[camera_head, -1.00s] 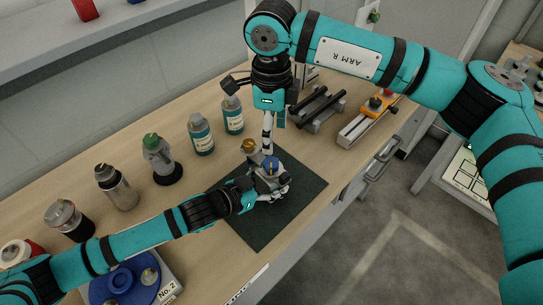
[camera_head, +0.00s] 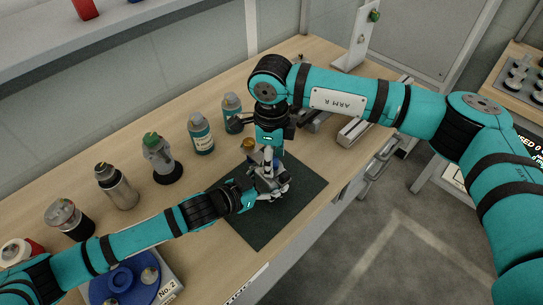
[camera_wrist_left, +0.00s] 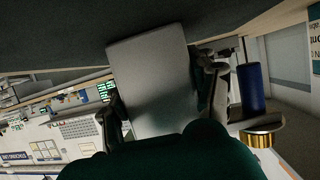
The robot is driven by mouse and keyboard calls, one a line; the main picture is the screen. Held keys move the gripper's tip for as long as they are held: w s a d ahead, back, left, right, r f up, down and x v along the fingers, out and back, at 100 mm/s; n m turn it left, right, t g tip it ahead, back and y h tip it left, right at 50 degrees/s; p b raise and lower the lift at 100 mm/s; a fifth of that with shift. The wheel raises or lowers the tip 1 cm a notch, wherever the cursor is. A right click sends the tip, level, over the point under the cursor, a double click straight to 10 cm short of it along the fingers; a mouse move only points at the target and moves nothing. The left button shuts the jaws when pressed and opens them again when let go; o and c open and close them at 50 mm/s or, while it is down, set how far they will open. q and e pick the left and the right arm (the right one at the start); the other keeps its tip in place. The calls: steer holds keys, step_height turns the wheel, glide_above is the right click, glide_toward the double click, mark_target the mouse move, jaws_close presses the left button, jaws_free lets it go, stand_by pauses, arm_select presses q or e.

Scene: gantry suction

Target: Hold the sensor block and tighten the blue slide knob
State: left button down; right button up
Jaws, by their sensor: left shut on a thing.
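The sensor block (camera_wrist_left: 150,85) is a grey block, seen between the fingers of my left gripper (camera_wrist_left: 160,115) in the left wrist view. In the head view my left gripper (camera_head: 268,188) is shut on it over the dark mat, and the block is mostly hidden. The blue slide knob (camera_wrist_left: 250,88) shows as a blue cylinder at the right of the wrist view, beside a brass-coloured round part (camera_wrist_left: 258,139). My right gripper (camera_head: 268,160) points down over the block in the head view and covers the knob there. Whether its fingers are closed or touch the knob cannot be told.
The dark mat (camera_head: 255,225) has bare room towards the front. Several bottles (camera_head: 200,134) and canisters (camera_head: 116,186) stand in a row behind my left arm. A blue round fixture (camera_head: 122,282) sits at the front left. Rail fixtures (camera_head: 355,130) lie to the right, partly behind my right arm.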

steer(key=c, duration=0.8)
steer(key=shift+m, duration=1.1)
steer(key=shift+c, duration=0.2)
steer(key=o, duration=1.2)
steer(key=shift+c, duration=0.2)
step_height(320, 180, up, 12)
